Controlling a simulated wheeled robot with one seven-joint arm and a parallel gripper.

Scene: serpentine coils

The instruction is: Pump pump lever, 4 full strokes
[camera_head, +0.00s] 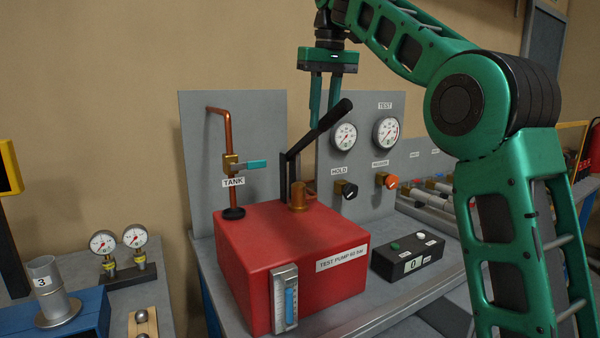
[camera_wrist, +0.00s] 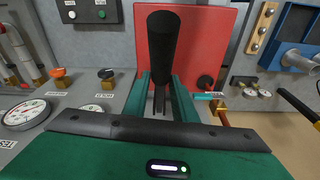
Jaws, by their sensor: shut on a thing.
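The black pump lever (camera_head: 318,130) rises at a slant from the red test pump box (camera_head: 262,262), its grip end up and to the right. My gripper (camera_head: 322,122) comes down from above with its green fingers on either side of the lever's upper part, shut on it. In the wrist view the lever's dark grip (camera_wrist: 162,48) stands between the two fingers (camera_wrist: 162,100). The pump's copper-coloured cylinder (camera_head: 299,194) is below the lever. The exact contact with the lever is partly hidden.
Gauges (camera_head: 386,132) and the HOLD knob (camera_head: 346,190) are on the grey panel behind. A copper pipe with a teal-handled TANK valve (camera_head: 250,165) is left. Blue equipment (camera_head: 60,325) stands at far left.

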